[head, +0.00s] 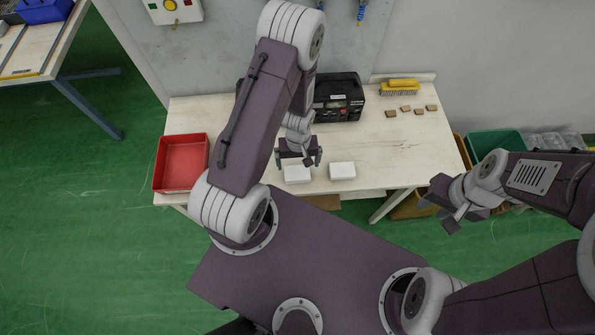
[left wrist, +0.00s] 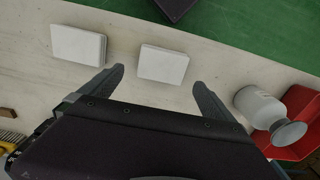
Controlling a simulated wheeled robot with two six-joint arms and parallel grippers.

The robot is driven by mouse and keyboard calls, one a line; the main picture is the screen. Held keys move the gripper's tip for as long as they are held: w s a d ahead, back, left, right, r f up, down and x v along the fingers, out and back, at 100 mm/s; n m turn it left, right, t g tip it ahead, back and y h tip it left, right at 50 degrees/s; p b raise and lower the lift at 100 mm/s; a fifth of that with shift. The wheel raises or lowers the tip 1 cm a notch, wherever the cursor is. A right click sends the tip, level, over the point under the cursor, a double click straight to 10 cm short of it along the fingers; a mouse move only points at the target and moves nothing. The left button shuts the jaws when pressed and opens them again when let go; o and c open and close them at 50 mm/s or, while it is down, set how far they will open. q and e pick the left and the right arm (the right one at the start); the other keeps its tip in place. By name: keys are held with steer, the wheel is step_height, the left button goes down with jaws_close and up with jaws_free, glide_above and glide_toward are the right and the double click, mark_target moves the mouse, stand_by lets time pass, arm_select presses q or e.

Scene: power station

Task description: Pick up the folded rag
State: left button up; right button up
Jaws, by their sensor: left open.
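Two white, flat folded rags lie side by side near the front edge of the light wooden table. The left one (head: 297,174) is just below and in front of my left gripper (head: 299,160); the right one (head: 342,171) is a little to its right. In the left wrist view the nearer rag (left wrist: 163,64) lies ahead of and between the open fingers of my left gripper (left wrist: 157,90), and the other rag (left wrist: 78,45) is to the left. My left gripper is empty. My right gripper (head: 446,206) is off the table's right side, fingers apart and empty.
A black case (head: 338,97), a yellow brush (head: 400,88) and several small brown blocks (head: 405,108) are at the back. The table's right front is clear.

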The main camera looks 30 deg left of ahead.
mark_target(297, 172)
arm_select(q)
steer(key=shift+f, duration=0.45)
steer(key=shift+s+f, duration=0.25)
step_height(297, 172, down, 4)
steer(key=shift+p, duration=0.45)
steer(key=shift+w+a+f, duration=0.1)
steer(key=shift+f, duration=0.25)
steer(key=c, duration=1.3)
